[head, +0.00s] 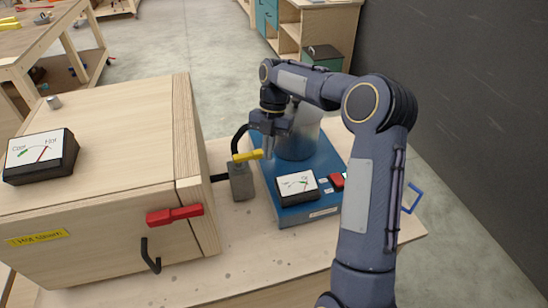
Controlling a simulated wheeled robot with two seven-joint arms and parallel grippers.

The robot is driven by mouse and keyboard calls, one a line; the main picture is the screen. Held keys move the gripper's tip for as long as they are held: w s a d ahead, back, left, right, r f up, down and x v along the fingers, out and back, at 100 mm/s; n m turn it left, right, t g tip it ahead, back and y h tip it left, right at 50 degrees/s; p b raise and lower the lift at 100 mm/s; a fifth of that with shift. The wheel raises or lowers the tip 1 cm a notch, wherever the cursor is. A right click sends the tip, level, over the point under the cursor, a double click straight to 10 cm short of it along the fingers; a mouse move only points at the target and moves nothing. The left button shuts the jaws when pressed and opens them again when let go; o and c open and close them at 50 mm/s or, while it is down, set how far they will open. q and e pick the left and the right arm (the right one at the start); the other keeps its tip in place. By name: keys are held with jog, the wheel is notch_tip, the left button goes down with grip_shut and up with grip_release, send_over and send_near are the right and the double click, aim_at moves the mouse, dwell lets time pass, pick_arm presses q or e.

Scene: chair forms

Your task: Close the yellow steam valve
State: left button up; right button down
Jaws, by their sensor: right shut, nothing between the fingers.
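The yellow steam valve handle (247,156) sits on top of a grey valve block (241,182), between the wooden steam box and the blue boiler unit. The handle lies roughly left to right in the picture. My right gripper (268,152) is shut and empty, pointing down at the right end of the yellow handle. I cannot tell whether its fingertips touch the handle. My left gripper is not in view.
The wooden steam box (100,130) has a red latch (175,214), a black handle (150,256) and a gauge (40,156). The blue boiler base (335,165) carries another gauge (297,188), a red switch (337,181) and a metal vessel (305,135). A dark wall stands at right.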

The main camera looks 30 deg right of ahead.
notch_tip(320, 180, up, 6)
jog(key=w, duration=0.2)
jog(key=shift+w+r, duration=0.15)
jog(key=shift+w, duration=0.1)
jog(key=shift+d, duration=0.1)
